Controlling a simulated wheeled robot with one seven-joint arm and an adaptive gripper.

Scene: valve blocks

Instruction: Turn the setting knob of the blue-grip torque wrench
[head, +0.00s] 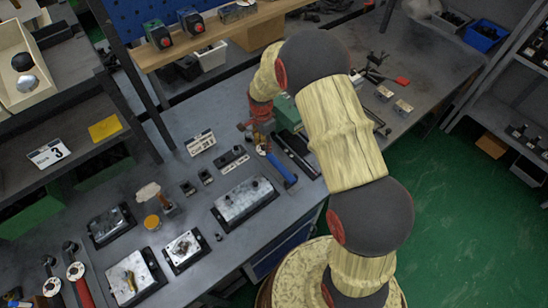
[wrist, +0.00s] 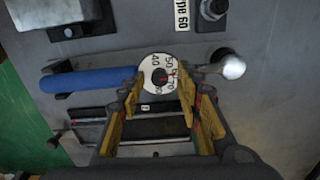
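The torque wrench's blue grip (wrist: 88,80) extends left in the wrist view, with a round silver end (wrist: 231,66) on the right. In the head view the blue grip (head: 283,170) lies on the bench, and my gripper (head: 261,130) is above the wrench's upper end.
A dark slotted tool (wrist: 145,130) lies beneath the fingers in the wrist view. A label (wrist: 181,14) and a small fitting (wrist: 212,12) are above the knob. In the head view, a metal valve block (head: 243,201) and other blocks occupy the grey bench.

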